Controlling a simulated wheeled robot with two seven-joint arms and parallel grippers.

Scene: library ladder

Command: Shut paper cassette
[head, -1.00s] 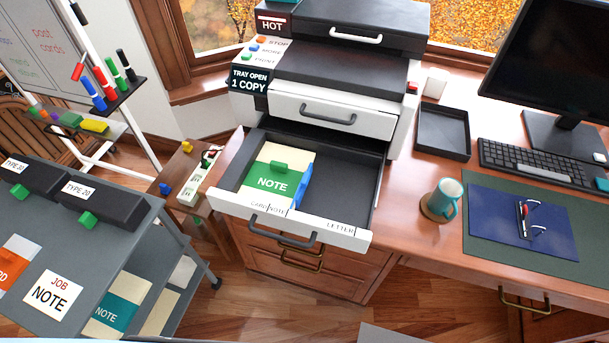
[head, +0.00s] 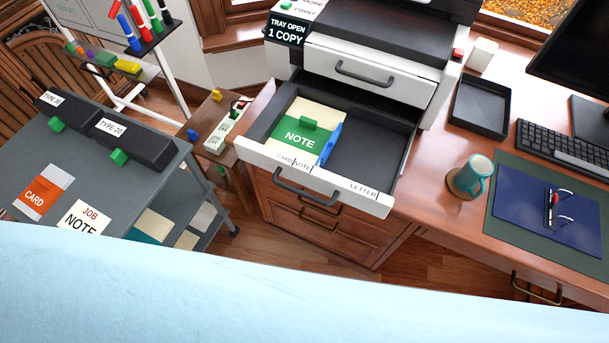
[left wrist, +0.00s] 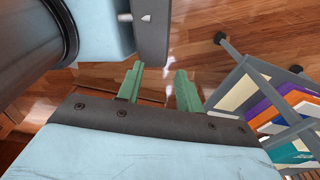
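The paper cassette (head: 262,153) is a white-fronted tray with a dark inside, pulled out of the printer (head: 375,89). It has a dark bar handle (head: 306,193) on its front and labels for card, note and letter. A cream paper stack with a green NOTE band (head: 300,139) lies in its left part, beside a blue guide (head: 329,144). The printer's display reads "TRAY OPEN 1 COPY". My left gripper (left wrist: 160,75) shows in the left wrist view, its green fingers apart with nothing between them, above the wooden floor. My right gripper is not in view.
A grey cart (head: 85,180) with cards stands at the left. On the desk right of the cassette are a teal mug (head: 468,178), a black tray (head: 480,107) and a keyboard (head: 566,148). Floor shows below the desk. My light blue arm covers the bottom of the head view.

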